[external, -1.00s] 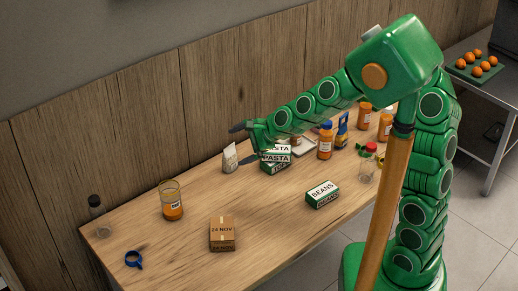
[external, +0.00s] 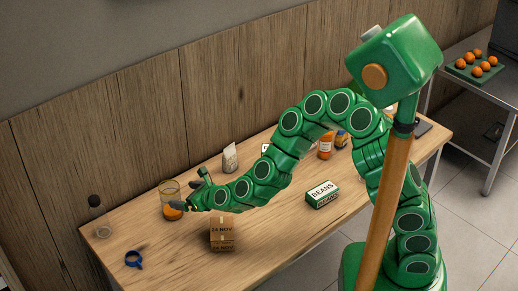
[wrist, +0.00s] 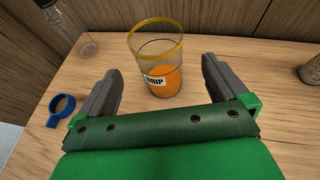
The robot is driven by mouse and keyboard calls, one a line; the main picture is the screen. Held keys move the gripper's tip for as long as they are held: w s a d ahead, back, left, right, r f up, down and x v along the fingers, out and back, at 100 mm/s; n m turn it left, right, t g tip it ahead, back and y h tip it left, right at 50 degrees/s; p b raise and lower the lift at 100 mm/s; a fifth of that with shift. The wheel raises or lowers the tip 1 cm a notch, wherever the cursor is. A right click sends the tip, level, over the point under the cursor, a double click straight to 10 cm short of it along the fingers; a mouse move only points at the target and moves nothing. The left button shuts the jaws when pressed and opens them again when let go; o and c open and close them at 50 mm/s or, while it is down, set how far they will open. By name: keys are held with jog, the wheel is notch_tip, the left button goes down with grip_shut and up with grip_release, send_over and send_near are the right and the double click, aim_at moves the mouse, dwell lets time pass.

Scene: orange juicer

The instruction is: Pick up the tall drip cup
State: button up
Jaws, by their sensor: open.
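The tall drip cup (wrist: 160,62) is clear with a yellow rim, a white label reading DRIP and orange juice in its lower part. It stands upright on the table, and in the external view the cup (external: 169,189) is at the left, partly covered by my gripper. My gripper (wrist: 160,80) is open, with one dark finger to the left of the cup and one to the right in the wrist view. The fingertips are at about the near side of the cup. No grip on it shows. My gripper (external: 185,195) is low over the table in the external view.
A blue ring-shaped item (wrist: 60,110) lies to the left, and a clear bottle with a dark cap (external: 98,215) stands beyond it. A cardboard box (external: 222,234) sits close below my forearm. A pale bag (external: 230,158) and a BEANS box (external: 322,194) are farther right.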

aim_at(170, 195)
jog(key=shift+s+f, duration=0.2)
jog(key=shift+f, duration=0.15)
jog(key=shift+w+a+f+m+t, duration=0.1)
jog(key=shift+a+f+m+t, duration=0.1)
jog(key=shift+m+t, duration=0.1)
jog(key=shift+x, duration=3.75)
jog(key=shift+r, duration=0.15)
jog(key=shift+c, duration=0.5)
jog(key=c, duration=1)
